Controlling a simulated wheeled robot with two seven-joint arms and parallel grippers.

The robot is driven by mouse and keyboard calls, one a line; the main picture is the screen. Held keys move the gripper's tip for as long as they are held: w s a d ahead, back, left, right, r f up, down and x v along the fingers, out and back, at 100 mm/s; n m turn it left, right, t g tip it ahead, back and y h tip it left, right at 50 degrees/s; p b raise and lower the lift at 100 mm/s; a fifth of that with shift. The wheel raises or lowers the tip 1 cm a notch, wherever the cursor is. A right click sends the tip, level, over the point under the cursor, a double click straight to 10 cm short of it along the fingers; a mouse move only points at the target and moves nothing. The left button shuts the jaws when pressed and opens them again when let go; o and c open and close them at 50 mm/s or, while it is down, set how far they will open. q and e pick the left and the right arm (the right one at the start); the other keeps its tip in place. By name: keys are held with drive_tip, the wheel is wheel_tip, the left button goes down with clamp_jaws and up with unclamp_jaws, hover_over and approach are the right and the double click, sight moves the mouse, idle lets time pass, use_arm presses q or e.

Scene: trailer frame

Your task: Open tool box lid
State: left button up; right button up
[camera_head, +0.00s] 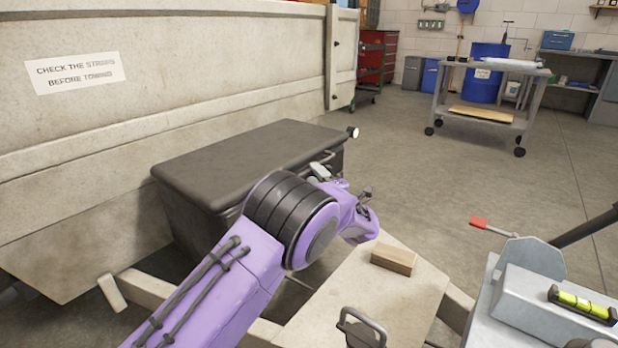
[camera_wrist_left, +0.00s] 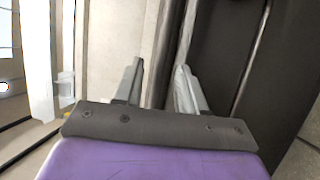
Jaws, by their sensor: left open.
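The dark tool box (camera_head: 190,215) stands beside the trailer's beige side wall, and its black lid (camera_head: 255,155) looks closed. My left gripper (camera_head: 321,171) is at the lid's right front edge, with its purple arm crossing in front of the box and hiding part of its front. In the left wrist view, its two grey fingers (camera_wrist_left: 158,88) are spread apart. Dark box surfaces (camera_wrist_left: 225,60) lie behind and to the right of the fingers. I cannot tell whether a finger touches the lid. My right gripper is not in view.
The trailer wall (camera_head: 200,70) rises close behind the box. A wooden block (camera_head: 393,258) lies on the beige trailer frame (camera_head: 370,300) in front. A grey part with a yellow level (camera_head: 583,304) is at the lower right.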

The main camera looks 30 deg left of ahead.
sight(311, 171)
use_arm(q)
drive_tip(key=x, duration=0.3)
drive_tip(key=shift+w+a+b, duration=0.1)
drive_tip(key=shift+a+b, duration=0.2)
